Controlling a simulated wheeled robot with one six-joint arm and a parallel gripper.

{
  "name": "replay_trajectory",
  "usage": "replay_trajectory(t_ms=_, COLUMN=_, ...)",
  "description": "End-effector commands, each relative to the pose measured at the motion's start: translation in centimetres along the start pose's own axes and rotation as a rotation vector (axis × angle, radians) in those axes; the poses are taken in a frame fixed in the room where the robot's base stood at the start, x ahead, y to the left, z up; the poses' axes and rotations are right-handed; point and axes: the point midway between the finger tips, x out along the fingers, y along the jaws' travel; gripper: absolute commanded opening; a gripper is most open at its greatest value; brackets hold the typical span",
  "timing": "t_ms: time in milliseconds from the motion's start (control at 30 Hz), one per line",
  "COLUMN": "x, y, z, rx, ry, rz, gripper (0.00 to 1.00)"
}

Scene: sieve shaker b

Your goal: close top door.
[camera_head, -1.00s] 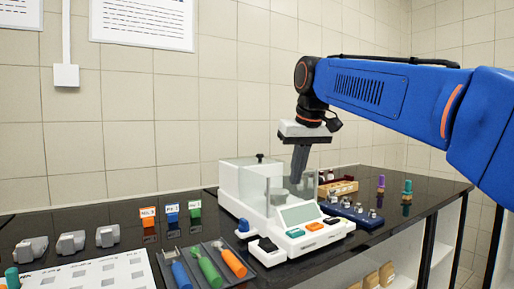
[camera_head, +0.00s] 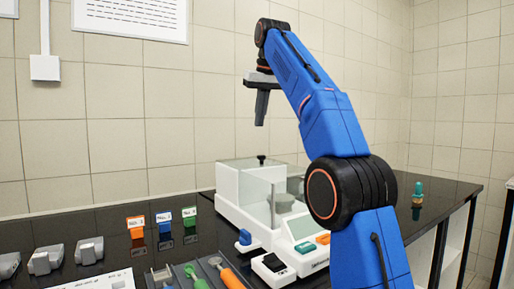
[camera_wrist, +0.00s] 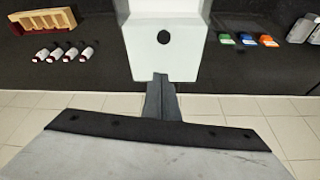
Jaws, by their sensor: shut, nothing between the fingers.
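The balance (camera_head: 285,229) stands on the black counter with a clear-walled weighing chamber. Its top door (camera_head: 240,168) is a pale panel with a black knob (camera_head: 261,159), lying over the left, rear part of the housing. The chamber top to the right of it looks uncovered. The wrist view shows the panel (camera_wrist: 160,62) with the round knob (camera_wrist: 163,37) beyond my fingertips. My gripper (camera_head: 261,121) is shut and empty, pointing down, well above the knob and apart from it. The fingers also show in the wrist view (camera_wrist: 160,80). My arm hides the balance's right side.
Orange, blue and green labelled holders (camera_head: 163,221) stand left of the balance. Grey blocks (camera_head: 46,260) and a tray of coloured-handled tools (camera_head: 205,275) lie at the front left. A teal-topped piece (camera_head: 418,190) stands at the right. The air above the balance is clear.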

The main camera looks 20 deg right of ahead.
Motion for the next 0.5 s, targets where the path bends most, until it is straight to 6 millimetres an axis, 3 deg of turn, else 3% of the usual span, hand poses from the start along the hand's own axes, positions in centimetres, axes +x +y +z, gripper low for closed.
replay_trajectory(t_ms=267, x=0.3, y=-0.2, z=-0.6, rx=-0.005, ry=-0.001, rz=-0.002, gripper=0.00)
replay_trajectory(t_ms=500, x=1.8, y=-0.2, z=-0.6, rx=-0.005, ry=-0.002, rz=-0.002, gripper=0.00)
